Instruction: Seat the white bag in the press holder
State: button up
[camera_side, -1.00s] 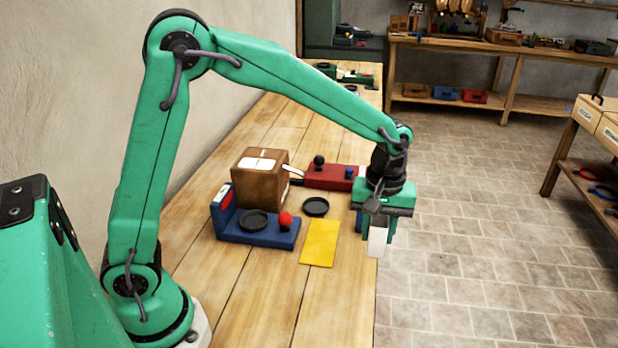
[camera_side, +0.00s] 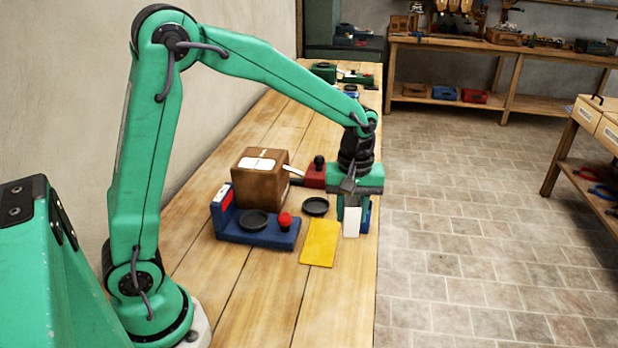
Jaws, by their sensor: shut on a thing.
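My gripper (camera_side: 353,203) is shut on the white bag (camera_side: 351,223), a small flat white piece hanging upright below the fingers. It is over the right edge of the wooden bench; I cannot tell how high. A blue piece (camera_side: 367,216) shows just behind it, mostly hidden. No part is clearly marked as the press holder. A blue fixture (camera_side: 228,236) with a black round dish (camera_side: 255,220) and a red knob (camera_side: 285,220) stands left of my gripper.
A brown box (camera_side: 262,187) with white labels stands behind the blue fixture. A loose black dish (camera_side: 316,206) and a yellow card (camera_side: 319,243) lie between that fixture and my gripper. The front of the bench (camera_side: 235,290) is clear. The bench edge drops to the tiled floor.

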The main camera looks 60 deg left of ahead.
jog(key=s+a+n, duration=0.3)
jog(key=s+a, duration=0.3)
jog(key=a, duration=0.5)
jog(key=s+a+n, duration=0.4)
jog(key=s+a, duration=0.2)
jog(key=a, duration=0.5)
jog(key=shift+s+a+f, duration=0.2)
jog(key=shift+a+f, duration=0.05)
jog(key=shift+a, duration=0.1)
jog(key=shift+f, duration=0.2)
jog(key=shift+f, duration=2.7)
jog(key=shift+f, duration=0.6)
jog(key=o, duration=0.7)
jog(key=shift+o, duration=0.2)
